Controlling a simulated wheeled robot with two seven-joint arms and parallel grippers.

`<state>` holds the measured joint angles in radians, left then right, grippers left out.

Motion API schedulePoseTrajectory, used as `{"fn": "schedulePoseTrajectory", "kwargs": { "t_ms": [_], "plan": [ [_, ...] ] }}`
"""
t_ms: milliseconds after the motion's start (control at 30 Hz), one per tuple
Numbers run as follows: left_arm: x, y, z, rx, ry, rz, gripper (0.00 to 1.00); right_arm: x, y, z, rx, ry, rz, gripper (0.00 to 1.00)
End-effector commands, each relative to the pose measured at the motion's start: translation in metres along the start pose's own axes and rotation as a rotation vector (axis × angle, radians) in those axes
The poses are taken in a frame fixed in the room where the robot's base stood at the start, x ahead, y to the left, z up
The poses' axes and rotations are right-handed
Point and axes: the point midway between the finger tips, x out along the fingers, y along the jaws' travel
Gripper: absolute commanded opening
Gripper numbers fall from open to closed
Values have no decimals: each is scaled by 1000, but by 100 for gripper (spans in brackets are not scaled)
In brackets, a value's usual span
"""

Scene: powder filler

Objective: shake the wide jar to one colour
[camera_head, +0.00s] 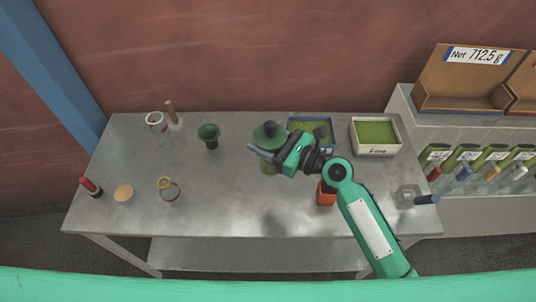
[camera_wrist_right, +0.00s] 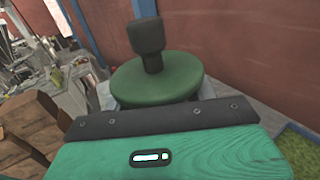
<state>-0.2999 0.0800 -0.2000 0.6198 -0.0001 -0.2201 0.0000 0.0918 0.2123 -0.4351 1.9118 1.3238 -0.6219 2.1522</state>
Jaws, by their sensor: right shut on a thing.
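The wide jar (camera_head: 268,164) is in the middle of the table in the head view, with a round green lid (camera_head: 270,135) and greenish contents low in it. In the right wrist view the green lid (camera_wrist_right: 158,78) with its dark knob (camera_wrist_right: 146,40) fills the middle. My right gripper (camera_head: 268,153) is shut on the jar below the lid. The jar looks held above the table, with a shadow on the steel below. Most of the jar's body is hidden by the gripper, so I cannot tell whether its contents are one colour. My left gripper is not in view.
An orange container (camera_head: 326,193) stands near my right arm. The table's front middle is clear.

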Motion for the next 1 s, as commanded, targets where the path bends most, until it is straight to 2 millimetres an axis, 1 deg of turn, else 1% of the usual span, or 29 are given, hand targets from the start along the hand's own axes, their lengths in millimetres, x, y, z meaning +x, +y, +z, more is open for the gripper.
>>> {"fn": "schedulePoseTrajectory", "kwargs": {
  "t_ms": [33, 133, 200, 300, 367, 533, 567, 700, 800, 900, 1000],
  "plan": [
    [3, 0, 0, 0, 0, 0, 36, -10, -5, -2, -1, 2, 0, 35],
    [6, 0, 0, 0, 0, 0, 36, -26, -15, -2, -1, 2, 0, 35],
    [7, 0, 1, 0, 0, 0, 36, -33, -19, -1, -1, 0, 0, 35],
    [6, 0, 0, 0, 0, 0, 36, -36, -20, 1, 0, -1, 2, 35],
    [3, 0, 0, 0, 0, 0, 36, -32, -18, 2, 1, -2, 2, 35],
    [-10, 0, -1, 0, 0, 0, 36, -7, -3, 5, 4, -3, 3, 35],
    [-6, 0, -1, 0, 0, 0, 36, 0, 1, 2, 3, -4, 4, 35],
    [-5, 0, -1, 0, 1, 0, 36, 26, 15, 2, 2, -4, 3, 35],
    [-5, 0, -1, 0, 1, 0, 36, 38, 23, 1, 3, -3, 3, 35],
    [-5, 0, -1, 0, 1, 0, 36, 42, 25, 0, 1, -1, 1, 35],
    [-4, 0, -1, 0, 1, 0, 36, 34, 20, -1, -1, 1, 0, 35]
  ]
}}
